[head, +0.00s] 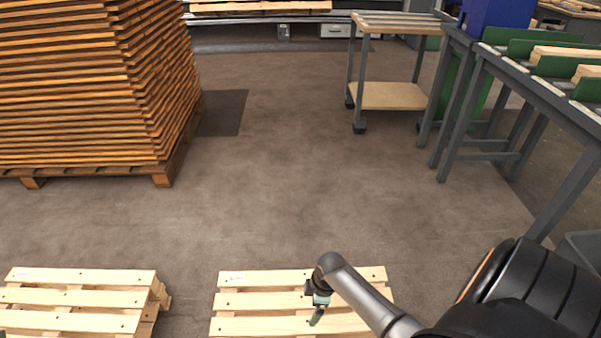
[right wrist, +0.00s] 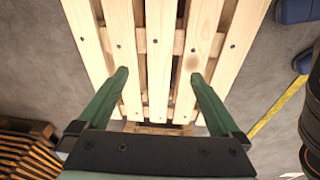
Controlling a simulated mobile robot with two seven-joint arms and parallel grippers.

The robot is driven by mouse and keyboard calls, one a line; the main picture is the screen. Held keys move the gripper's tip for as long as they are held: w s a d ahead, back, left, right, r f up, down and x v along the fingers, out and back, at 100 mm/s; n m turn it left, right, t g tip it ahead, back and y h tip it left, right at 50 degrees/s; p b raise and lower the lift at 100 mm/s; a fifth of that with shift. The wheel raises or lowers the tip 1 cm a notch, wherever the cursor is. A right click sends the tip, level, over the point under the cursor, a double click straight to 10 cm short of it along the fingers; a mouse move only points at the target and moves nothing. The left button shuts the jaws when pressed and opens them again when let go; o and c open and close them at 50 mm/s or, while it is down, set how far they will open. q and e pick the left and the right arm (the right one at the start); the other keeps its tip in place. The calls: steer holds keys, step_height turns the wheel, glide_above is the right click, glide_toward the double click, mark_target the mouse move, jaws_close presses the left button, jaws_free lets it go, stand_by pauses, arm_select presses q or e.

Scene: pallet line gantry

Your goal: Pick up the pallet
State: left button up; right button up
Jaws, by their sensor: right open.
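A light wooden pallet (head: 250,302) with several slats lies on the floor at the bottom centre of the head view, its near part cut off by the frame. My right gripper (head: 317,312) is over this pallet, pointing down. In the right wrist view the green fingers of the right gripper (right wrist: 159,74) are spread wide with nothing between them, over the slats at one end of the pallet (right wrist: 158,35). I cannot tell how far above the wood they are. A second light pallet (head: 80,299) lies at the bottom left. My left gripper is not in view.
A tall stack of orange-brown boards (head: 80,85) stands on a pallet at the upper left. A wheeled cart (head: 390,96) and a grey-legged conveyor frame (head: 540,95) stand at the right. The floor (head: 270,170) between them is clear.

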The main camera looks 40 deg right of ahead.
step_height(320, 180, down, 2)
steer(key=b, duration=0.6)
glide_above(306, 325)
steer(key=shift+n+g, duration=0.3)
steer(key=f, duration=0.7)
steer(key=shift+s+d+f, duration=0.25)
steer(key=shift+s+f, duration=0.05)
steer(key=f+b, duration=0.4)
steer(key=shift+w+a+f, duration=0.15)
steer(key=shift+w+f, duration=0.15)
steer(key=shift+f, duration=0.1)
steer(key=shift+f+b, duration=0.2)
steer(key=shift+b, duration=0.1)
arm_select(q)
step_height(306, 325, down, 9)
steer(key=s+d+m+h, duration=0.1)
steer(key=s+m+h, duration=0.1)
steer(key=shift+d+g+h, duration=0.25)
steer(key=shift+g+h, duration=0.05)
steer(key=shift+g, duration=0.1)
arm_select(e)
steer(key=shift+r, duration=0.1)
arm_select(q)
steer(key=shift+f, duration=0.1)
arm_select(e)
steer(key=shift+f, duration=0.2)
jaws_close()
